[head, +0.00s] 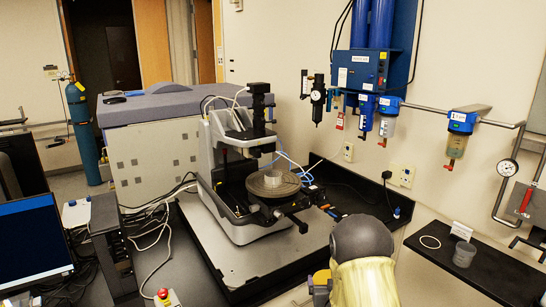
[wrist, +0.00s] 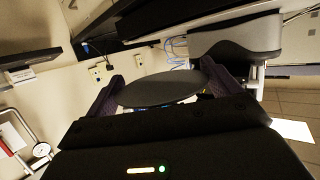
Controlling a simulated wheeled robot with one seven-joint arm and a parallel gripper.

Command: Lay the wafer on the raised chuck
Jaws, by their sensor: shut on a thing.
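The wafer (wrist: 160,91) is a thin dark grey disc in the wrist view. My gripper (wrist: 162,78) is shut on it, with one dark purple finger at each side of the disc. In the head view the raised chuck (head: 278,183) is a short pale cylinder on the round grey stage (head: 258,189) of the profiler (head: 228,150). My arm reaches in at the lower right of the head view, to the right of and in front of the stage. It hides my gripper and the wafer there. The chuck cannot be made out in the wrist view.
The profiler's dark column and head (head: 261,115) rise behind the stage. A black shelf (head: 490,270) at right holds a pale ring (head: 430,242), a grey cup (head: 464,254) and a small card. Filters and pipes line the wall. A monitor (head: 32,245) stands at left.

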